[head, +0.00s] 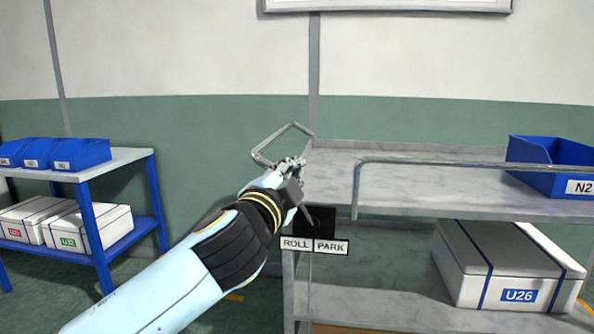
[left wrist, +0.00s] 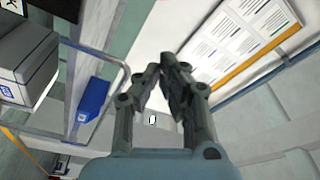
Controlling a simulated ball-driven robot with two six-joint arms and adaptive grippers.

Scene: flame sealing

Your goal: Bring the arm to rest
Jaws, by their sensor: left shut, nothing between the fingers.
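My left arm comes in from the lower left in the head view. Its gripper (head: 294,168) is beside the left end of the grey cart's upper shelf (head: 400,178), near a bent metal handle (head: 268,150). In the left wrist view the fingers of my left gripper (left wrist: 168,62) are closed together with nothing between them. I cannot tell whether the gripper touches the cart. My right gripper is in neither view.
A ROLL/PARK plate (head: 314,246) is on the cart's left end. A blue bin N2 (head: 545,165) stands on the upper shelf, a white box U26 (head: 500,262) below. A blue-framed rack (head: 130,165) with bins and boxes stands at left.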

